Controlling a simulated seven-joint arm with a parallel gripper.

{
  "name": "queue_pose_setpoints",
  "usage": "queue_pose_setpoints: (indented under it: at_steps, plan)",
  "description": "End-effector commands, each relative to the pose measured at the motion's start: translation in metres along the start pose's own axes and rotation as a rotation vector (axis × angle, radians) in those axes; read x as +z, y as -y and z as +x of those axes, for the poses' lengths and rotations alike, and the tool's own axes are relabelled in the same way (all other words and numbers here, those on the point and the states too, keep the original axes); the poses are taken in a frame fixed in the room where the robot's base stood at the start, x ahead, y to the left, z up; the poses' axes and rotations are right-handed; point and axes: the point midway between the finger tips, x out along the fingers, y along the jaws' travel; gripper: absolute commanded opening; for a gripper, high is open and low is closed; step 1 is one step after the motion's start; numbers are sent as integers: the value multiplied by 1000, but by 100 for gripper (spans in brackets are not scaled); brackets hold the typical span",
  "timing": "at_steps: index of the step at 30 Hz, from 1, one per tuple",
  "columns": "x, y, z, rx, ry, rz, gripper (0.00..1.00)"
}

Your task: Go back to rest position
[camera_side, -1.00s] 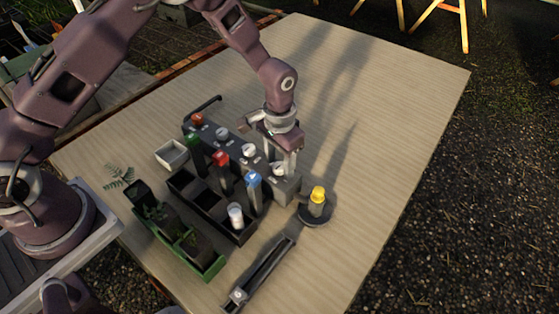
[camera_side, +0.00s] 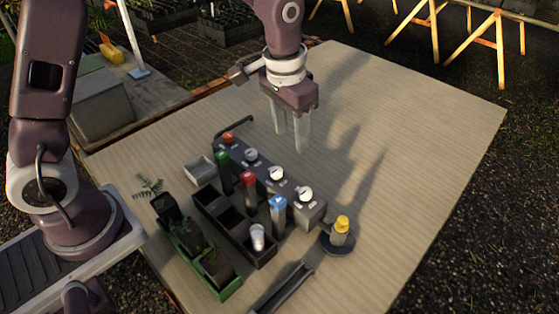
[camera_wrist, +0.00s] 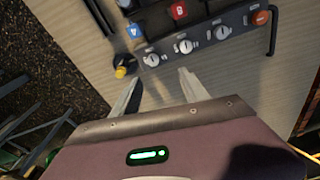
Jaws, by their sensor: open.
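My gripper (camera_side: 290,138) is raised above the table, behind the grey dial box (camera_side: 262,172). Its two fingers are apart with nothing between them. In the wrist view my gripper (camera_wrist: 162,84) shows both fingers spread over bare table. The dial box has several white dials and a red knob (camera_side: 229,138). A yellow-capped tube (camera_side: 341,231) stands upright on a round dark base to the right.
A green planter tray (camera_side: 222,288) and a small white open box (camera_side: 199,170) stand left of the rack. A black bent handle (camera_side: 233,128) rises behind the dial box. A dark slotted bar (camera_side: 284,290) lies in front. The right side of the table (camera_side: 420,130) is clear.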

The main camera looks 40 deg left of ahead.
Motion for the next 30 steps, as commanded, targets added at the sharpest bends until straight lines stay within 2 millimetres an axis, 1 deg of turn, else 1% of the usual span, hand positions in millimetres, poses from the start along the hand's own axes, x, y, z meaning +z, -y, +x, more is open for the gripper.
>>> queue_pose_setpoints:
  at_steps: [1, 2, 3, 5, 6, 8, 9, 12, 13, 15, 18, 30]
  plan:
    - [17, 8, -40, -5, -51, -20, 52]
    - [30, 12, -60, -7, -77, -31, 52]
    - [49, 17, -84, -11, -110, -46, 52]
    - [81, 23, -114, -17, -162, -69, 52]
    - [104, 26, -129, -21, -197, -85, 52]
    - [138, 28, -145, -27, -244, -106, 52]
    - [158, 29, -152, -30, -274, -119, 52]
    - [199, 28, -157, -38, -333, -143, 52]
    - [207, 28, -156, -39, -345, -149, 52]
    - [222, 27, -154, -42, -365, -157, 52]
    - [230, 26, -153, -44, -379, -162, 52]
    - [230, 26, -153, -44, -379, -161, 52]
